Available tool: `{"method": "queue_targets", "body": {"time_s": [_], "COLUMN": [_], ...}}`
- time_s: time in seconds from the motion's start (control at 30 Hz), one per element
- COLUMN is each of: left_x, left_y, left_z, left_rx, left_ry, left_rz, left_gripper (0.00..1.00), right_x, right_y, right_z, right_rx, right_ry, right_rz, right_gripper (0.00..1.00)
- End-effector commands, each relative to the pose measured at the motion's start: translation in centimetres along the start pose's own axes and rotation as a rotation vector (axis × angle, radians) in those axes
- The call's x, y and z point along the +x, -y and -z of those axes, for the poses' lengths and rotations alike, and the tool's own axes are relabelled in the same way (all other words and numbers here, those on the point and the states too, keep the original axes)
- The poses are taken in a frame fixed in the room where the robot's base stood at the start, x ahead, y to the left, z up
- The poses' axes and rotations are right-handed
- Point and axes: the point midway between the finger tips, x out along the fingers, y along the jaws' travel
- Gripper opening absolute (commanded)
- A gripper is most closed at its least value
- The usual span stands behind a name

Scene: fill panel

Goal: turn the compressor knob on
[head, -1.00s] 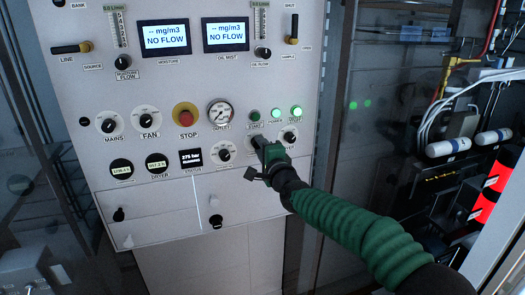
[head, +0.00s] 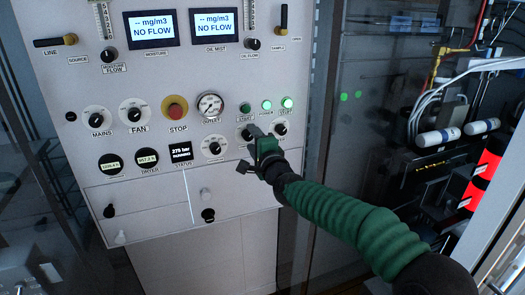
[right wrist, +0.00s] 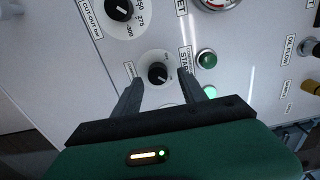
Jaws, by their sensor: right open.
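The compressor knob (right wrist: 158,73) is a black knob on a white round dial, seen in the right wrist view with its label partly hidden. In the head view, its dial (head: 245,134) is partly covered by my right gripper (head: 257,139). My right gripper (right wrist: 160,82) is open, its two dark fingers on either side of the dial. I cannot tell whether the fingers touch the knob. My left gripper is not in view.
Another knob (head: 281,129) sits close to the right of the gripper. The green start button (head: 245,108) and lit green lamps are just above. The red stop button (head: 175,107) and pressure gauge (head: 210,104) are to the left. A cut-out knob (head: 214,147) is beside the gripper.

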Motion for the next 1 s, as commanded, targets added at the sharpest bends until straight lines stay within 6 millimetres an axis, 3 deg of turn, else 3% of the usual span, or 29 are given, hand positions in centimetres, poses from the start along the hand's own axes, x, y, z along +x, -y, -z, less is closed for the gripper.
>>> {"method": "queue_targets", "body": {"time_s": [0.3, 0.5, 0.7, 1.0], "left_x": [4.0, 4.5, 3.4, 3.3], "left_y": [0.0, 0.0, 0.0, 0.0], "left_z": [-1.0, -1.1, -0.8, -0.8], "left_rx": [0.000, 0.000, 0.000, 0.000], "left_ry": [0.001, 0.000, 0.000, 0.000], "left_rz": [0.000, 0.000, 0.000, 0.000], "left_gripper": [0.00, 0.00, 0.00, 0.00], "right_x": [-8.4, -12.8, -15.4, -16.2], "right_y": [-0.6, -0.1, 0.4, -0.1], "right_z": [0.3, 0.4, 0.3, 0.2], "right_rx": [-0.010, -0.008, -0.005, 0.000], "right_ry": [-0.006, -0.008, -0.006, 0.000], "right_rz": [0.002, 0.004, 0.004, 0.001], "right_gripper": [0.49, 0.49, 0.49, 0.49]}}
